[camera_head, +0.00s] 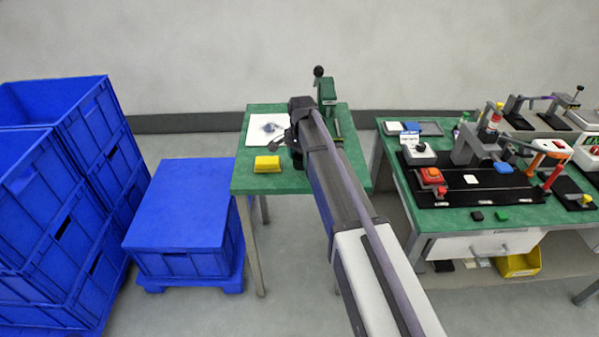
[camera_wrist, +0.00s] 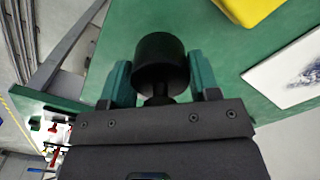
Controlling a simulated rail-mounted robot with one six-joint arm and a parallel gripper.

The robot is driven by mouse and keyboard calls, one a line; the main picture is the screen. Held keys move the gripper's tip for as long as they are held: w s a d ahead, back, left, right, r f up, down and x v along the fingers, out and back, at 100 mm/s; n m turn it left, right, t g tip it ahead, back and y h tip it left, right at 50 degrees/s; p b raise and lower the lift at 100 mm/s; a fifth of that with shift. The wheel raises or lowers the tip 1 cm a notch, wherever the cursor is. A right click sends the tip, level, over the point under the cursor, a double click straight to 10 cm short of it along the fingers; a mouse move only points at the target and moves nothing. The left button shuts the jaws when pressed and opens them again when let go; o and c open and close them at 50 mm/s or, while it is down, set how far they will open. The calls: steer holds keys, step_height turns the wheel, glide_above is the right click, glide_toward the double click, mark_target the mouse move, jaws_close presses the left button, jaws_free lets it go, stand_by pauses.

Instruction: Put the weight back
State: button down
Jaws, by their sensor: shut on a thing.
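A black cylindrical weight (camera_wrist: 160,62) with a narrow neck is between the green fingers of my gripper (camera_wrist: 160,88) in the wrist view. The gripper is shut on it. In the head view my gripper (camera_head: 297,150) is over the small green table (camera_head: 285,183), and my arm hides part of that table. I cannot tell whether the weight touches the tabletop.
A yellow block (camera_head: 267,164) and a white sheet with a dark print (camera_head: 262,130) lie on the small table. A green press (camera_head: 327,92) stands at its back. Blue crates (camera_head: 180,210) are to the left. A cluttered workbench (camera_head: 450,220) is to the right.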

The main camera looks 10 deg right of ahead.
mark_target(301, 166)
step_height(301, 166, down, 4)
steer(key=b, duration=0.3)
steer(key=shift+b, duration=0.4)
steer(key=shift+r, duration=0.3)
steer(key=shift+f, duration=0.2)
steer(key=shift+c, duration=1.8)
jaws_free()
step_height(301, 166, up, 13)
steer(key=p, duration=1.2)
steer(key=shift+f+p, duration=0.15)
steer(key=shift+p, duration=0.25)
steer(key=s+d+n, duration=0.1)
steer(key=s+n, duration=0.9)
steer(key=s, duration=1.9)
steer(key=shift+s+d+f+n, duration=0.15)
steer(key=shift+s+d+n, duration=0.1)
steer(key=shift+n, duration=0.05)
steer(key=shift+o, duration=0.5)
steer(key=shift+w, duration=0.25)
